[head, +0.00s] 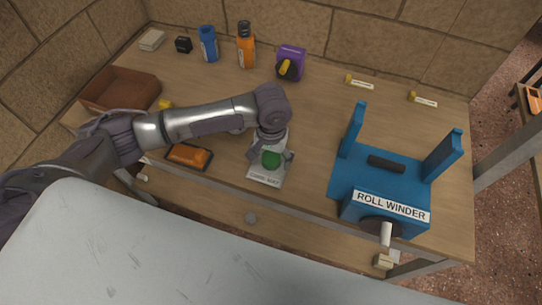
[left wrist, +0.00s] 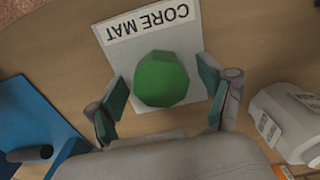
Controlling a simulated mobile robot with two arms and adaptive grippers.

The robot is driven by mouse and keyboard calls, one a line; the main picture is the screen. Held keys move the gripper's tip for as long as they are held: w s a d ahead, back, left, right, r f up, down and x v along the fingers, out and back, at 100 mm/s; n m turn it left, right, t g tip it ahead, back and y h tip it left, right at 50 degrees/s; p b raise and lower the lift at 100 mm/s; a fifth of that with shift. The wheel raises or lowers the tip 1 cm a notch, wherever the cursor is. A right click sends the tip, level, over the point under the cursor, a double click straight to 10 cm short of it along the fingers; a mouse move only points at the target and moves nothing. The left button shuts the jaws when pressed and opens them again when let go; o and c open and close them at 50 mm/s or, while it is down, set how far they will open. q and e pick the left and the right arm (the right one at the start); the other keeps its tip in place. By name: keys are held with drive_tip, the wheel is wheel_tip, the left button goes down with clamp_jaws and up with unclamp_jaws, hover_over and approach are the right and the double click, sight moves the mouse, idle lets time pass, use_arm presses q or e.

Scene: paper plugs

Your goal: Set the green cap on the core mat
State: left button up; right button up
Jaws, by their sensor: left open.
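The green cap (head: 271,160) is over the light grey core mat (head: 265,178), near the table's front edge. In the left wrist view the green cap (left wrist: 161,79) lies within the outline of the core mat (left wrist: 123,58), whose label reads CORE MAT. My left gripper (head: 270,156) points down at the cap. In the left wrist view the left gripper (left wrist: 166,93) is open, one finger on each side of the cap, with gaps showing. The cap's underside is hidden, but it looks to rest on the mat. My right gripper is not in view.
The blue roll winder (head: 385,185) stands to the right. An orange item in a dark tray (head: 188,156) lies left of the mat. A brown box (head: 120,90), blue bottle (head: 208,44), orange bottle (head: 246,45) and purple dispenser (head: 290,62) stand farther back.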

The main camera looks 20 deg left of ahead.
sight(271, 157)
use_arm(q)
drive_tip(key=shift+r, duration=0.15)
wheel_tip(271, 157, up, 12)
idle(0.5)
idle(0.3)
